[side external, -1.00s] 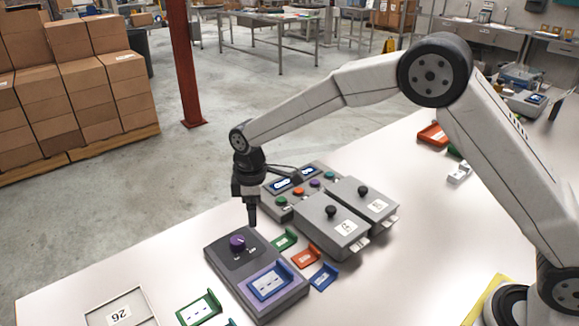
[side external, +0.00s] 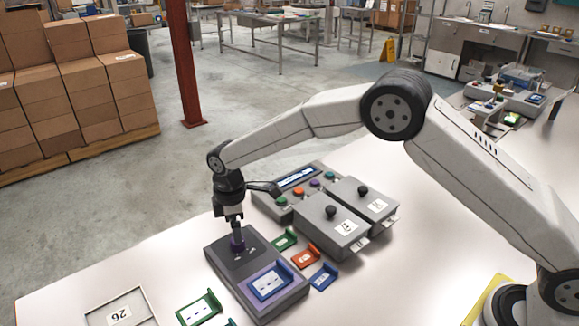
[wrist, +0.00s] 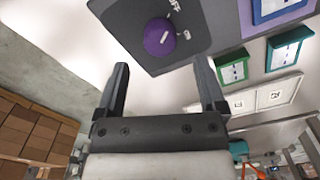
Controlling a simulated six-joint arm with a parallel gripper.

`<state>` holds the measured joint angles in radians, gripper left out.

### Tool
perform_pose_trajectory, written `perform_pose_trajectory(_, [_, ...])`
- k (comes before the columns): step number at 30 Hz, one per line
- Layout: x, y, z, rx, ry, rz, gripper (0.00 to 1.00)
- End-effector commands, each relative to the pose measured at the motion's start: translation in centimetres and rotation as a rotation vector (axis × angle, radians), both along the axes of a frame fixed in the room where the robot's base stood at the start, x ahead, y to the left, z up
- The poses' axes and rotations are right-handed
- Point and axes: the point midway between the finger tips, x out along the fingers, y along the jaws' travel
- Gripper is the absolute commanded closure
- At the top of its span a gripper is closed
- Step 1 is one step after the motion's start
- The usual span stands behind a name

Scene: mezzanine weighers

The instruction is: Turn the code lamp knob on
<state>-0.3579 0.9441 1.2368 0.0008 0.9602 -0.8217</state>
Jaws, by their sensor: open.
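The purple code lamp knob (wrist: 159,37) sits on a dark grey panel, with OFF and ON printed beside it in the wrist view. A short white mark shows on the knob; which label it points at I cannot tell. In the side view the knob (side external: 238,247) is on the left part of a grey box (side external: 225,262), partly hidden by my gripper (side external: 237,228). My gripper points down right over the knob. In the wrist view my gripper (wrist: 161,68) is open, its fingers wide apart, with the knob between and beyond the tips. Contact cannot be told.
The box also holds a blue-framed card (side external: 270,283). Two grey lidded boxes (side external: 331,224) and a button panel with a display (side external: 298,178) stand behind. The white table is clear at front right.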

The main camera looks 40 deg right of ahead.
Motion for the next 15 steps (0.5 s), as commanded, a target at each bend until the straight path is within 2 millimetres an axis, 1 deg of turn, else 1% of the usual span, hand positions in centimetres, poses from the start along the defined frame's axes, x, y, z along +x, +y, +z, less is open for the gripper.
perform_pose_trajectory(3, [0.0,0.0,-1.6,0.0,0.002,0.0,0.11])
perform_pose_trajectory(9, [0.0,0.0,-3.7,0.001,0.001,0.0,0.11])
perform_pose_trajectory(15, [0.0,0.0,-4.7,0.002,-0.001,0.0,0.11])
